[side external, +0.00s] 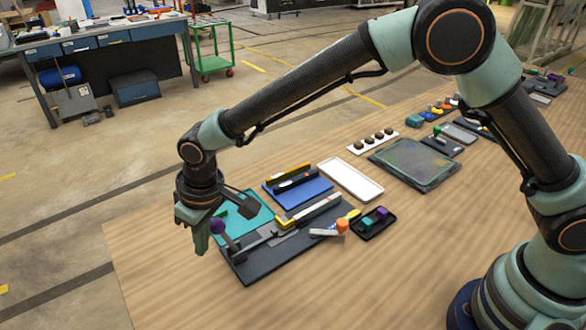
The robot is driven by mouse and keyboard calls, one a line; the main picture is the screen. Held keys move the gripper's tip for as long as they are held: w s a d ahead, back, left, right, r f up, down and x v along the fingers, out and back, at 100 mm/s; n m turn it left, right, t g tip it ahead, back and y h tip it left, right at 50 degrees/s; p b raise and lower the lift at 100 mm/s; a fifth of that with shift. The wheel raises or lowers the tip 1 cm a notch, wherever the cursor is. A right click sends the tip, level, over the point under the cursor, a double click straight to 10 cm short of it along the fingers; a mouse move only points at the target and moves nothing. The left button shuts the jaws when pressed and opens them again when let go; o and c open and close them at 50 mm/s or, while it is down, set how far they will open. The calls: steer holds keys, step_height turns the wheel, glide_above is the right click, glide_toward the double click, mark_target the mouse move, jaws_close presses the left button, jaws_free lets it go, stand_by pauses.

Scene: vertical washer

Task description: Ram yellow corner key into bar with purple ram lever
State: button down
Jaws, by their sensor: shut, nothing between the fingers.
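The purple ball knob (217,227) of the ram lever sits at the left end of a dark base plate (285,257). A silver-grey bar (316,208) lies along the plate. A small yellow piece (282,222), likely the corner key, shows at the bar's left end; how deep it sits in the bar is too small to tell. My gripper (201,248) is shut and empty, pointing down just left of the purple knob. Whether its fingers touch the knob cannot be told. My gripper and wrist hide some of the plate's left end.
A teal mat (262,207) and a blue tray (300,197) with yellow and black bars lie behind the plate. A white tray (351,180), an orange-handled tool (342,226) and a small black tray (361,234) are at the right. The table front is clear.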

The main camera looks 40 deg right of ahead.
steer(key=shift+d, duration=3.35)
steer(key=shift+d+f, duration=0.1)
steer(key=shift+d, duration=0.3)
steer(key=shift+s, duration=0.1)
steer(key=a, duration=1)
stand_by(0.5)
step_height(320, 180, up, 7)
stand_by(0.8)
